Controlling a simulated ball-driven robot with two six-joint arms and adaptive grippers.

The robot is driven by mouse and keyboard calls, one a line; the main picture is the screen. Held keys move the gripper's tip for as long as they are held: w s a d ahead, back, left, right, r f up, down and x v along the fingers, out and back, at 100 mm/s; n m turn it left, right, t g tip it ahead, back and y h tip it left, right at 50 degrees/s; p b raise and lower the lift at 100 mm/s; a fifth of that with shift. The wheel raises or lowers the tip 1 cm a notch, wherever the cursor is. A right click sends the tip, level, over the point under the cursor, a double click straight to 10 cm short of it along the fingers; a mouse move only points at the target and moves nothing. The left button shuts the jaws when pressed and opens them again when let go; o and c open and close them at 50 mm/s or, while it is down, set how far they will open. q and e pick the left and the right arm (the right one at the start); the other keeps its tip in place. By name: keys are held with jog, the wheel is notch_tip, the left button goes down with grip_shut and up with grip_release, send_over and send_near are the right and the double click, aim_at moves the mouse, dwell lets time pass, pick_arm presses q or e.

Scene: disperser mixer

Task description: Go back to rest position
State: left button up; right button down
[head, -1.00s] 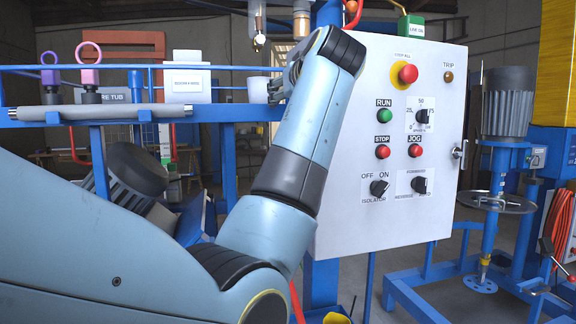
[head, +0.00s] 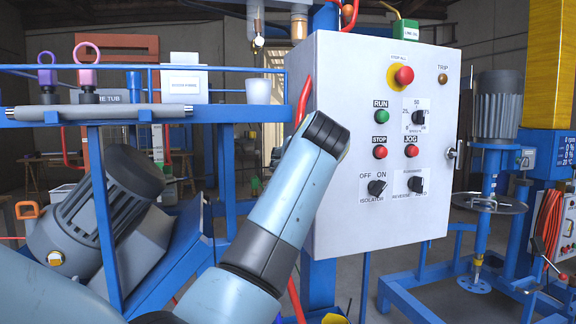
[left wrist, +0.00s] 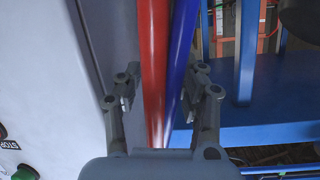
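My left arm comes in from the lower left in the head view, in front of the cabinet's left edge. My left gripper is mostly hidden behind the wrist there. In the left wrist view my left gripper (left wrist: 162,88) is open, its two fingers apart with nothing held. A red hose (left wrist: 154,60) and a blue post (left wrist: 182,50) show between the fingers, and I cannot tell how near they are. My right gripper is not in view.
The cabinet carries a red stop button (head: 404,75), a green run button (head: 381,116) and an isolator knob (head: 377,187). A blue rail with a white cup (head: 259,91) lies at left, above a grey motor (head: 100,210). The disperser mixer (head: 497,105) stands at right.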

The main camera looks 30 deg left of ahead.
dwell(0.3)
pick_arm(q)
jog(key=s+f+m+g+h+b, duration=0.15)
jog(key=s+f, duration=0.45)
jog(key=f, duration=1.1)
jog(key=s+f+m+g+h+b, duration=0.15)
jog(key=s+f, duration=0.55)
jog(key=f, duration=1)
jog(key=s+f+m+g+h+b, duration=0.1)
jog(key=s+f+m+g+b, duration=0.35)
jog(key=f, duration=1.25)
jog(key=s+d+f+g+h, duration=0.1)
jog(key=s+d+f+h, duration=0.2)
jog(key=s+f, duration=1.8)
jog(key=s+d+f+h+b, duration=0.1)
jog(key=s+f, duration=0.2)
jog(key=s, duration=0.9)
jog(key=s+f+g+h+b, duration=0.1)
jog(key=s+f, duration=0.3)
jog(key=s, duration=0.8)
jog(key=shift+d+f, duration=0.15)
jog(key=shift+d, duration=0.2)
jog(key=shift+s+n, duration=0.1)
jog(key=shift+n, duration=0.25)
